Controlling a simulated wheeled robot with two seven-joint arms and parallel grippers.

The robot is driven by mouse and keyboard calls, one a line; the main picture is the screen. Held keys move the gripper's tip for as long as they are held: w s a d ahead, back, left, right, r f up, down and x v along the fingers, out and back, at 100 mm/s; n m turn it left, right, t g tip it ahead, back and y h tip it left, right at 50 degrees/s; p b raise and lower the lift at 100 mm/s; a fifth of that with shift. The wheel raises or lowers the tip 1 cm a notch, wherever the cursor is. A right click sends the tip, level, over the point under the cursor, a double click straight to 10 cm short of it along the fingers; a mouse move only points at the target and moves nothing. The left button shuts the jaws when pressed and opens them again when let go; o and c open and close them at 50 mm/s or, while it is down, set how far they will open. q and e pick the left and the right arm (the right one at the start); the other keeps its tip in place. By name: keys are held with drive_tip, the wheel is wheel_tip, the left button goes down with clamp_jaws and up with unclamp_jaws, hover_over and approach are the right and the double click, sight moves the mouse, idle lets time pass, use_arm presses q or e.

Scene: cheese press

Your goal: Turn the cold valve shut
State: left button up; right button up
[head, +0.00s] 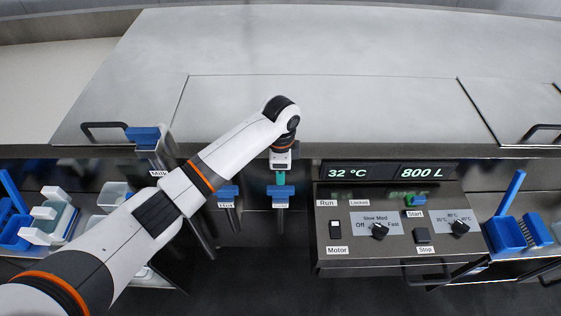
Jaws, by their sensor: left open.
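The cold valve (277,193) has a blue handle on a grey pipe below the front edge of the steel vat, with a small, mostly unreadable label under it. My left arm reaches in from the lower left, and its wrist points down at this valve. My left gripper (281,179), with teal fingers, is open right at the blue handle. The fingers overlap the handle in the picture, so I cannot tell whether they touch it. My right gripper is not in view.
The similar hot valve (228,194) is close on the left, and the milk valve (143,135) is farther left. The control panel (390,230) reads 32 °C and 800 L on the right. Blue racks (507,235) stand far right. The steel vat lid (300,60) is bare.

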use_arm(q)
drive_tip(key=shift+r, duration=2)
